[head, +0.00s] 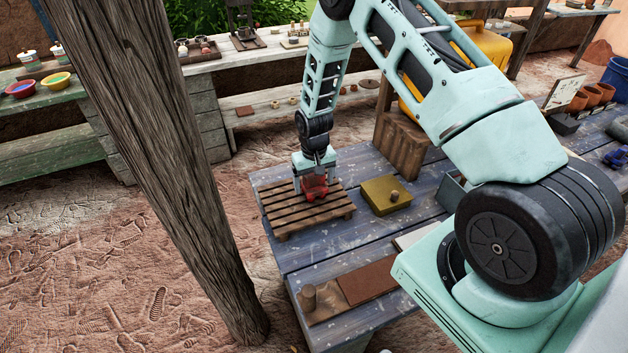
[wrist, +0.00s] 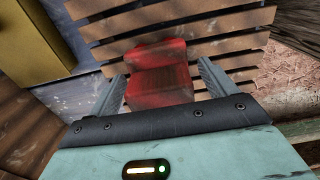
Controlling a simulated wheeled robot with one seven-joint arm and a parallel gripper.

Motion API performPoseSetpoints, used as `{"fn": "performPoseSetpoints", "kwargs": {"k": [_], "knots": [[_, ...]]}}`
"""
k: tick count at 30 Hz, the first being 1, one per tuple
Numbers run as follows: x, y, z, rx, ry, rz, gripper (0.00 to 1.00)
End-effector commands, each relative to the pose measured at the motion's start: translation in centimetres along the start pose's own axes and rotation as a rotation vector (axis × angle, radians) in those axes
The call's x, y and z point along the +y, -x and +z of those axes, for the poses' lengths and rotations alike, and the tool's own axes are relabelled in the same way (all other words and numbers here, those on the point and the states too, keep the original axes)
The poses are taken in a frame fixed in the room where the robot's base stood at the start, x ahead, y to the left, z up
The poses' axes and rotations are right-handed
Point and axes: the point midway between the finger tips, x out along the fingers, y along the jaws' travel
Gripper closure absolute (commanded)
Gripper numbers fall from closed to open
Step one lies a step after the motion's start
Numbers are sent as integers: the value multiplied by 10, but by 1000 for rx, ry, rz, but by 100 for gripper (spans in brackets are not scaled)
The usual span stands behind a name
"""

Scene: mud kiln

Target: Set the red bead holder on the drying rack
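The red bead holder (head: 315,187) is a small stepped red block at the slatted wooden drying rack (head: 286,216). In the wrist view the holder (wrist: 160,78) appears over the slats, slightly blurred; its underside is hidden, so its contact with them is unclear. My gripper (head: 315,187) points down over the rack's far right part. Its two fingers stand on either side of the holder in the wrist view (wrist: 162,72). A narrow gap shows between the holder and the right finger, so the gripper looks open around it.
A wooden post (head: 165,150) rises left of the table. The rack's front slats are bare.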

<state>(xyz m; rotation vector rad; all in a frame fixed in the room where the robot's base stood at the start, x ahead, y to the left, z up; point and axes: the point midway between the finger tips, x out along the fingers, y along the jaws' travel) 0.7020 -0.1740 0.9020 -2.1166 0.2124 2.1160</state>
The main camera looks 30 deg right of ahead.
Motion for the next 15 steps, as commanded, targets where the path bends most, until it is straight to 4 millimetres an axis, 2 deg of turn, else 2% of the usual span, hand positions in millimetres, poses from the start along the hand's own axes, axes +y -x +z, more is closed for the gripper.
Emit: {"fn": "performPoseSetpoints", "kwargs": {"k": [8, 12, 15], "knots": [[0, 2, 0, 0, 0, 0, 17], [0, 8, -1, 2, 0, 0, 17], [0, 21, -1, 4, 0, 0, 17]]}}
